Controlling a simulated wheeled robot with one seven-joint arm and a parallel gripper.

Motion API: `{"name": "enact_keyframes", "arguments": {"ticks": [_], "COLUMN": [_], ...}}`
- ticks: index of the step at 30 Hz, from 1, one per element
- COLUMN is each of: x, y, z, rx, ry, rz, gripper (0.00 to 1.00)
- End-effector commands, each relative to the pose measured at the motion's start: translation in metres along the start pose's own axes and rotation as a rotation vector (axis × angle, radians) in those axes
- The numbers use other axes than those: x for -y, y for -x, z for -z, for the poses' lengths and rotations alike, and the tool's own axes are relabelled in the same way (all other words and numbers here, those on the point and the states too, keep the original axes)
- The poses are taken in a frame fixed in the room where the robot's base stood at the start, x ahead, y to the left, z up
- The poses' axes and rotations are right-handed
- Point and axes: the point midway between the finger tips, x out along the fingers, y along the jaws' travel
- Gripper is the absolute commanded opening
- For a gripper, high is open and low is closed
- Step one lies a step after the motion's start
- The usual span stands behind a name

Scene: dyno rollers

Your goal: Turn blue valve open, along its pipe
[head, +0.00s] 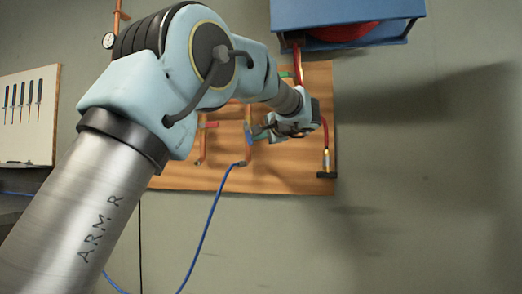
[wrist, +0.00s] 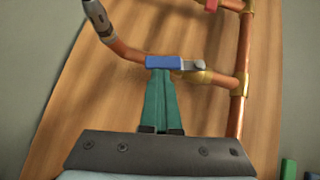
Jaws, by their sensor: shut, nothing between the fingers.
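The blue valve handle (wrist: 163,62) lies across the upper middle of the wrist view, with a grey pivot end at its right. It runs roughly in line with the short copper branch pipe (wrist: 125,50) behind it, with a slight difference in angle. My gripper (wrist: 158,74) is shut and empty, its green fingers together. Their tips meet the handle's lower edge in the picture; I cannot tell whether they touch it. In the head view the blue handle (head: 249,134) shows small beside my gripper (head: 259,132), and my wrist hides part of the valve area.
A copper pipe (wrist: 243,65) with brass fittings runs up the right of the wrist view. A red handle (head: 208,125) and a green handle (head: 286,74) are on the wooden board (head: 285,178). A blue hose (head: 208,215) hangs below. A blue cabinet (head: 388,30) overhangs the upper right.

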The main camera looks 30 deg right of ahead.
Motion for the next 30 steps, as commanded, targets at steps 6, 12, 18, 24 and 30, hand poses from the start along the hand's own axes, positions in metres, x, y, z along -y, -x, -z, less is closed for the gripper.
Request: {"name": "enact_keyframes", "arguments": {"ticks": [6, 12, 18, 24, 30], "x": [-0.0099, -0.0100, -0.0087, -0.0080, -0.0080], "y": [-0.0072, -0.0102, -0.0116, -0.0118, -0.0117], "z": [-0.0071, -0.0101, -0.0113, -0.0115, -0.0113], "rx": [0.002, 0.002, 0.002, 0.002, 0.002], "ry": [-0.088, -0.084, -0.084, -0.083, -0.083], "rz": [0.088, 0.083, 0.083, 0.082, 0.082], "gripper": [0.00, 0.00, 0.00, 0.00, 0.00]}}
